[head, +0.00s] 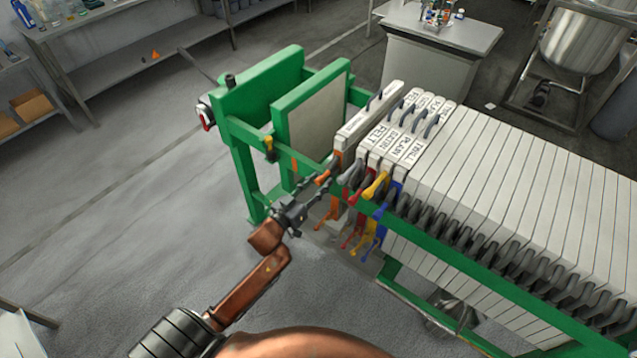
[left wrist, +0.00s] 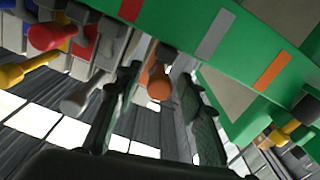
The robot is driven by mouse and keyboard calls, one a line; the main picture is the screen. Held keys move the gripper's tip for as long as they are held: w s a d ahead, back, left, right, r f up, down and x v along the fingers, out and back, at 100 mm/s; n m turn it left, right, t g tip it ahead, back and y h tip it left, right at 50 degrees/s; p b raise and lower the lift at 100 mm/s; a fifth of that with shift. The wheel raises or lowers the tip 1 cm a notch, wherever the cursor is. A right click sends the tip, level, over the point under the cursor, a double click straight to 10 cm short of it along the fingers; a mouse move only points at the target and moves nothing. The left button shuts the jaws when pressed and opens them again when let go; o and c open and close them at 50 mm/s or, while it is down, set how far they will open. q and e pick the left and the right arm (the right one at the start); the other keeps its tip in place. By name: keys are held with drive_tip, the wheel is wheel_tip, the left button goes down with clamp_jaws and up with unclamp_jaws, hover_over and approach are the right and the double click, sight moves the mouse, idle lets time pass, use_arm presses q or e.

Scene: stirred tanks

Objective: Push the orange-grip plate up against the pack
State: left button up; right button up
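The orange-grip plate (head: 367,118) hangs upright on the green rails, a narrow gap left of the pack (head: 545,180). The pack begins with a grey-grip plate marked FELT, then plates with red, yellow and blue grips. My left gripper (head: 318,185) is at the near end of the orange-grip plate. The grey grip (left wrist: 78,98) is outside the left finger. My right gripper is not in view.
The near green rail (head: 440,235) carries orange, grey and red marks. The green end frame (head: 262,95) with its upright plate stands left of the orange-grip plate. Grips of neighbouring plates crowd the right side. The floor to the left is clear.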

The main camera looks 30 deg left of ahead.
use_arm(q)
clamp_jaws()
drive_tip(key=shift+d, duration=0.1)
idle(0.4)
